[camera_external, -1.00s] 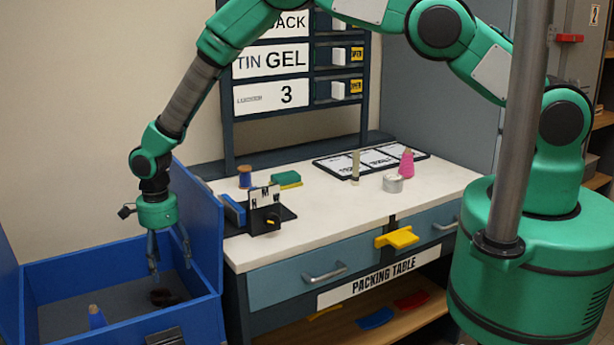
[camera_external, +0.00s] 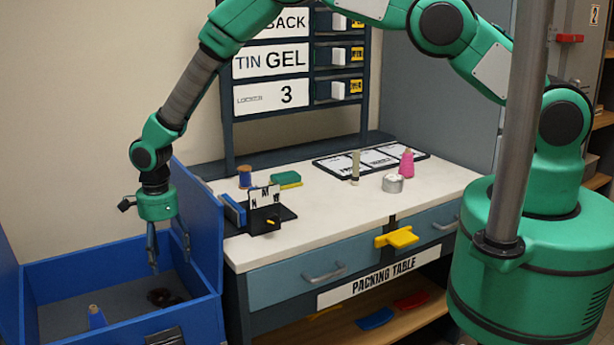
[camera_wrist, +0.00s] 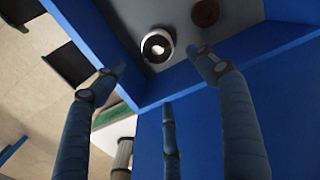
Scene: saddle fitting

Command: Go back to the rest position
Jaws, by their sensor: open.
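My gripper (camera_external: 168,255) hangs fingers down over the right part of the blue bin (camera_external: 130,328), near its raised right wall. In the wrist view its fingers (camera_wrist: 160,85) are spread apart with nothing between them. Inside the bin, a dark brown round object (camera_external: 160,297) lies on the floor below the fingers. The wrist view shows a white-and-dark round thing (camera_wrist: 157,45) and a brown round thing (camera_wrist: 205,12) on the bin floor.
The packing table (camera_external: 330,220) stands right of the bin. On it are a black stand with lettered cards (camera_external: 264,205), a blue spool (camera_external: 245,176), a green block (camera_external: 286,178), a metal tin (camera_external: 392,183) and a pink cone (camera_external: 406,162).

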